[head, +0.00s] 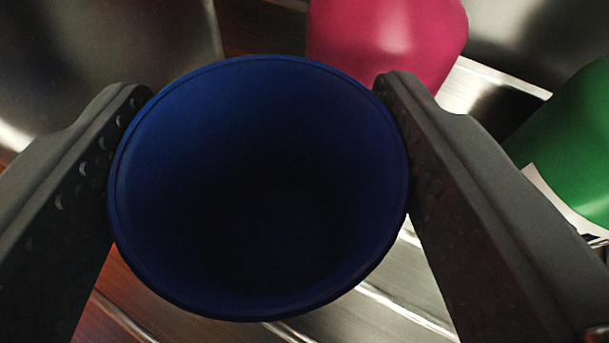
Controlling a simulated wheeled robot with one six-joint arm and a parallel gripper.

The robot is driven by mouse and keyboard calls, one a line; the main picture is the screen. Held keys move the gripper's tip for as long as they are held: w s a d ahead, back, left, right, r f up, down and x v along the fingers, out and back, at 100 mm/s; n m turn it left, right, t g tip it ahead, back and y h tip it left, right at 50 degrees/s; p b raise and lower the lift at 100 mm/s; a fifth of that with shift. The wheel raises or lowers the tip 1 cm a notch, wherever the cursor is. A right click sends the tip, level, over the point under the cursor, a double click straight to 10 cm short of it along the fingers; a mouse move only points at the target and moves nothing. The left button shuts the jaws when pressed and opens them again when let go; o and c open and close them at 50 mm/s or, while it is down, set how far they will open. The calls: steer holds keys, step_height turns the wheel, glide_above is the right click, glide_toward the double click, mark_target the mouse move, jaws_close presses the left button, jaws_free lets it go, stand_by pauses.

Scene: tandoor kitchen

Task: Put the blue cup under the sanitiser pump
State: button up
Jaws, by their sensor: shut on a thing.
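A blue cup (260,190) fills the middle of the head view, its open mouth facing the camera and its dark inside looking empty. My gripper (262,95) is shut on the cup, with one dark finger against its left side and one against its right. The cup hides what lies directly beneath and behind it, so I cannot tell whether it touches a surface. No sanitiser pump can be made out for certain in this view.
A pink rounded container (390,35) stands behind the cup at the upper right. A green container (575,140) with a white label is at the right edge. A shiny metal surface (110,50) is at the upper left, and brushed metal (385,285) shows below.

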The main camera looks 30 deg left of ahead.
mark_target(283, 236)
steer(key=shift+f, duration=2.3)
steer(key=shift+w+f, duration=0.15)
steer(key=shift+f, duration=0.2)
steer(key=shift+f, duration=0.1)
steer(key=o, duration=1.1)
steer(key=shift+c, duration=0.2)
steer(key=shift+d, duration=0.1)
steer(key=v, duration=1.2)
